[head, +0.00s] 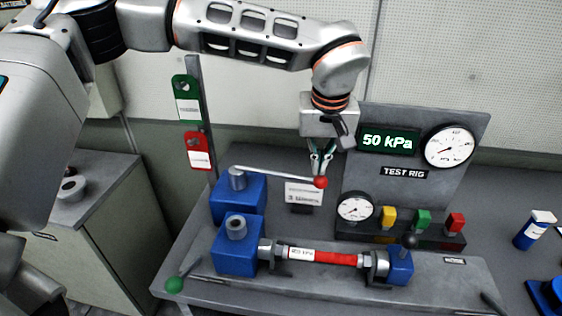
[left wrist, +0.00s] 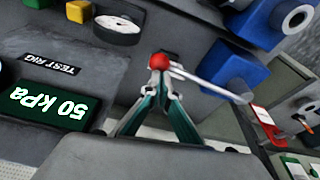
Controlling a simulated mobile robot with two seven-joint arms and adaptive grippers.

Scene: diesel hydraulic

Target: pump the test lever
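The test lever (head: 270,174) is a light metal rod running from a blue pump block (head: 238,198) to a red ball knob (head: 320,181). It lies nearly level, dipping slightly toward the knob. My left gripper (head: 319,171) points down at the knob end from above. In the left wrist view its two green-padded fingers (left wrist: 160,76) come together at the red knob (left wrist: 159,61), and they look closed on it. The rod (left wrist: 218,84) leads off to the right there. The display (head: 388,141) reads 50 kPa. My right gripper is not in view.
The test rig panel (head: 415,172) with a round gauge (head: 449,147) stands right of the gripper. A red hose (head: 338,257) lies clamped in front. A green-knobbed lever (head: 175,284) is at front left. Yellow, green and red blocks (head: 423,219) stand below the panel.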

